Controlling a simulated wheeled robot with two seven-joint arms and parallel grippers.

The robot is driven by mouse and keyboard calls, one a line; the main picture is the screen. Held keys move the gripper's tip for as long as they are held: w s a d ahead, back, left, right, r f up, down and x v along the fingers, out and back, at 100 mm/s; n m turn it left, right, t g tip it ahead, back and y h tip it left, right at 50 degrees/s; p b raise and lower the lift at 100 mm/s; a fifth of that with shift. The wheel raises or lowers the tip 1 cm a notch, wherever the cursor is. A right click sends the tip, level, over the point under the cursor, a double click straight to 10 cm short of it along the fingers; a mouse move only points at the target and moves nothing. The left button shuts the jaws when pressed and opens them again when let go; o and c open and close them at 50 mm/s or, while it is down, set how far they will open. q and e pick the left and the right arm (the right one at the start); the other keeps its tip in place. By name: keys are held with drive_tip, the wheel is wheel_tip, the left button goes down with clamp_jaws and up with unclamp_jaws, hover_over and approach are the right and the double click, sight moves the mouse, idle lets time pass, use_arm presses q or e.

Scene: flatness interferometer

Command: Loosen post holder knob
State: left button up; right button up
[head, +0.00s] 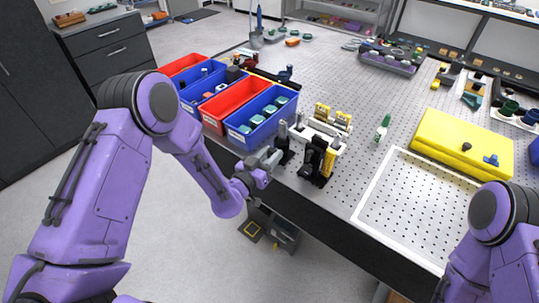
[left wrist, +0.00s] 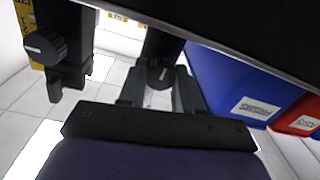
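A black post holder with a dark round knob (left wrist: 160,74) stands in the upper middle of the left wrist view. My left gripper (left wrist: 160,92) has its two fingers apart, with this knob showing in the gap between them. I cannot tell whether the fingers touch it. A second black holder with a ridged knob (left wrist: 45,48) is at upper left. In the head view my left gripper (head: 272,160) is at the table's front edge, beside the black post holders (head: 284,156) of the optical assembly. My right gripper is out of view; only my right arm shows.
Blue (head: 262,117) and red (head: 234,105) bins stand just left of the assembly. A larger black and yellow mount (head: 317,160) is close on the right. A green-and-white bottle (head: 383,128) and yellow case (head: 462,142) are farther right. The white-outlined area (head: 415,200) is clear.

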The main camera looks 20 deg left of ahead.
use_arm(q)
drive_tip(key=shift+n, duration=0.3)
drive_tip(key=n+b, duration=0.1)
drive_tip(key=n, duration=0.1)
drive_tip(key=shift+a+f+n, duration=0.1)
drive_tip(key=shift+n, duration=0.2)
drive_tip(key=n+b, duration=0.1)
drive_tip(key=n, duration=0.4)
drive_tip(key=shift+b, duration=0.4)
drive_tip(key=n+b, duration=0.1)
drive_tip(key=n, duration=0.4)
drive_tip(key=shift+n+g, duration=0.3)
drive_tip(key=shift+n+b, duration=0.65)
drive_tip(key=shift+n, duration=0.85)
drive_tip(key=o, duration=1)
drive_tip(key=shift+o, duration=0.2)
